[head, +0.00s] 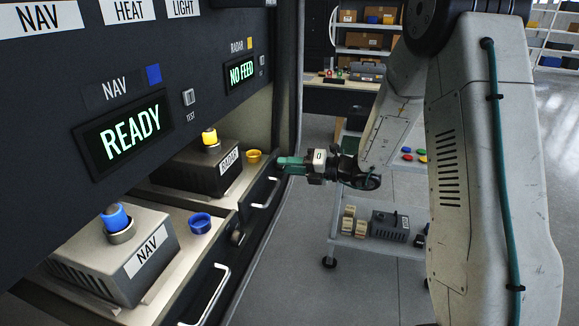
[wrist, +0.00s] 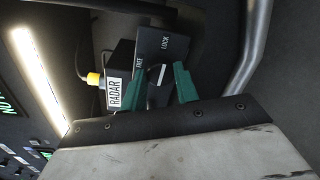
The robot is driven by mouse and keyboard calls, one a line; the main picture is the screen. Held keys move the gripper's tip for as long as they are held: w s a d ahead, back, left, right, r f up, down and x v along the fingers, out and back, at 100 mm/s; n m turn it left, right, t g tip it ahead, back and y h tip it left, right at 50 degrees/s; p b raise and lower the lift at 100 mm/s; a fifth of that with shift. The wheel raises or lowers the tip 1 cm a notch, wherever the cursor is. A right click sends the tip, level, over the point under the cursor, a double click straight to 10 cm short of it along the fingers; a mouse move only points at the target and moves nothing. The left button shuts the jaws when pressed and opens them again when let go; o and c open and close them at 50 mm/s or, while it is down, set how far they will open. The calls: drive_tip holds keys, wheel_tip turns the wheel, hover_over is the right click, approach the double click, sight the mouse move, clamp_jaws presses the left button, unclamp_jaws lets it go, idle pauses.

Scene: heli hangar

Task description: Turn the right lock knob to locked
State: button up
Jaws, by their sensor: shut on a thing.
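The right lock knob (wrist: 159,76) shows in the wrist view as a dark knob with a pale mark, below a dark plate (wrist: 158,45) lettered FREE and LOCK. My gripper (wrist: 163,84) has its two green fingers on either side of the knob and is shut on it. I cannot tell for certain which word the mark points to. In the head view my gripper (head: 284,163) reaches in from the right to the front of the RADAR bay; its fingers hide the knob there.
The NAV box (head: 117,256) stands nearer, under a READY display (head: 127,131). Bar handles (head: 209,296) stick out. A low cart (head: 372,243) stands behind my arm.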

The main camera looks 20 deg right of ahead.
drive_tip(key=o, duration=1)
drive_tip(key=shift+c, duration=0.2)
drive_tip(key=v, duration=0.8)
drive_tip(key=shift+w, duration=0.1)
